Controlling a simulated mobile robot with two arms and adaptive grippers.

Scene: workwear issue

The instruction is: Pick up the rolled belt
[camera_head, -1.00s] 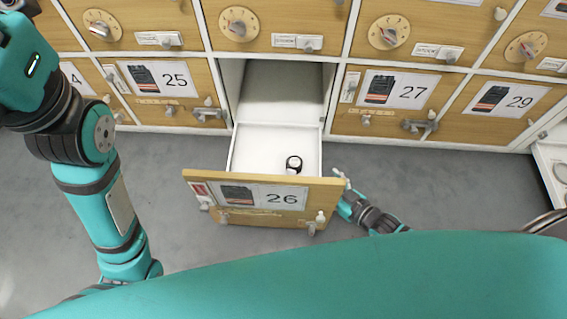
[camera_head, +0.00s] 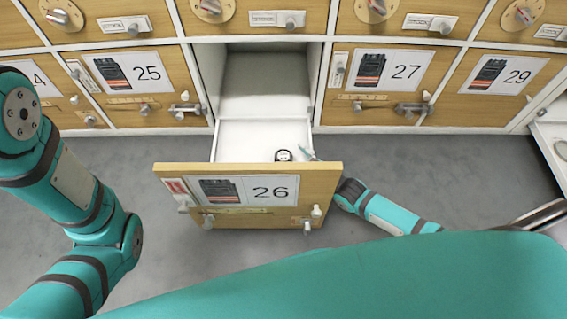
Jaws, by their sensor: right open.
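The rolled belt (camera_head: 284,155) is a small black roll with a pale centre. It lies in the white open drawer (camera_head: 240,140) numbered 26, near the front panel and the right wall. The panel (camera_head: 332,175) hides part of the drawer floor. My right gripper (camera_head: 307,152) reaches in from the right, at the drawer's right wall just right of the roll. It is open and appears apart from the roll; the panel hides much of it. My left arm stands at the left, with its gripper out of view.
Shut wooden compartments numbered 25 (camera_head: 165,85) and 27 (camera_head: 365,85) flank the opening, with 29 (camera_head: 470,90) further right. Another open white drawer (camera_head: 548,140) shows at the right edge.

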